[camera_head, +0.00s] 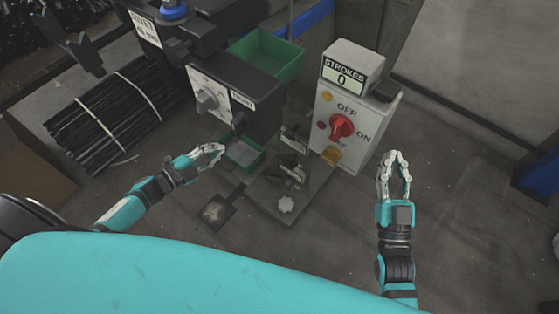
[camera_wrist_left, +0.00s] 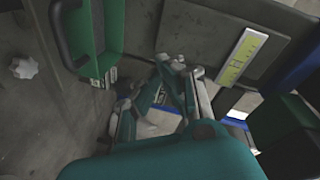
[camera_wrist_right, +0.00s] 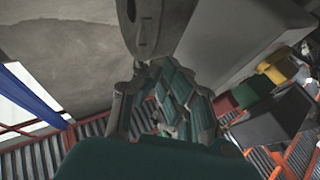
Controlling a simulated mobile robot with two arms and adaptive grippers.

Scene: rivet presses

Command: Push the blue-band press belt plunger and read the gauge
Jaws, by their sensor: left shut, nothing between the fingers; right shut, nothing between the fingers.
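A dark press (camera_head: 235,70) stands ahead of me, with a blue band (camera_head: 173,10) around a part at its top. Its face carries a grey knob (camera_head: 207,99) over a printed scale, beside a FRONT label. I cannot make out a plunger or a gauge needle for certain. My left gripper (camera_head: 217,148) is shut and empty, low in front of the press face and apart from it. It also shows in the left wrist view (camera_wrist_left: 178,70). My right gripper (camera_head: 396,155) is shut and empty, right of the switch box; the right wrist view shows its fingers close up.
A grey switch box (camera_head: 325,155) has a red rotary switch (camera_head: 341,128) marked OFF and ON. The STROKES counter (camera_head: 343,75) on top reads 0. A green bin (camera_head: 265,57) sits behind the press. Bundled black rods (camera_head: 100,117) lie left.

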